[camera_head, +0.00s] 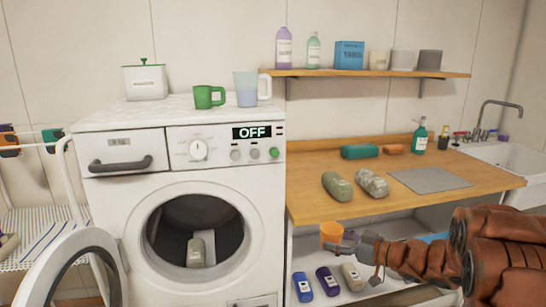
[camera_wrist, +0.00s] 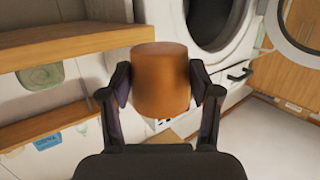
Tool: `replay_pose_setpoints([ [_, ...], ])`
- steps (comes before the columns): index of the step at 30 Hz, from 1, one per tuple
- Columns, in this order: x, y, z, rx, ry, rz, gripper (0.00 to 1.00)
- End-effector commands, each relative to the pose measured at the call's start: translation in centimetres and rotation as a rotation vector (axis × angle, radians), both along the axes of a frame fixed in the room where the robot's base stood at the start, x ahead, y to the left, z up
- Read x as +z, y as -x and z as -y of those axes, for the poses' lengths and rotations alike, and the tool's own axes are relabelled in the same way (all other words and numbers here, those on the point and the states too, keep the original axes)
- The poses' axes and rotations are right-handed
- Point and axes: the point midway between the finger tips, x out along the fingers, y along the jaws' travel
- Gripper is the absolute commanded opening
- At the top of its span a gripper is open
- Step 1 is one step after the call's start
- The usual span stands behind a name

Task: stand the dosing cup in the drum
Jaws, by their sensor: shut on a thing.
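My gripper (camera_head: 343,240) is shut on a plain orange tapered cup (camera_head: 331,231), which I take to be the dosing cup. In the wrist view the two fingers of my gripper (camera_wrist: 160,82) press on opposite sides of the cup (camera_wrist: 160,70). The cup is in the air in front of the counter, right of the washing machine. The drum (camera_head: 172,228) is open and dark inside; it also shows at the top of the wrist view (camera_wrist: 205,18).
The washer door (camera_head: 72,265) hangs open at the left. The washer top holds a green mug (camera_head: 207,97), a pale blue jug (camera_head: 246,89) and a white box (camera_head: 145,82). Several bottles stand below the wooden counter (camera_head: 310,205). A drying rack (camera_head: 70,175) is at far left.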

Motion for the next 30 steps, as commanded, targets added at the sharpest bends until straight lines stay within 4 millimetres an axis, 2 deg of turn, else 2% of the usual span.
replay_pose_setpoints([
  [11, 4.8, -5.5, -0.2, -0.228, 0.004, 0.0, 0.27],
  [18, 8.8, -8.4, -0.1, -0.408, 0.004, 0.002, 0.27],
  [24, 12.5, -9.8, 0.0, -0.562, 0.003, 0.004, 0.27],
  [30, 15.8, -10.3, 0.1, -0.709, 0.003, 0.001, 0.27],
])
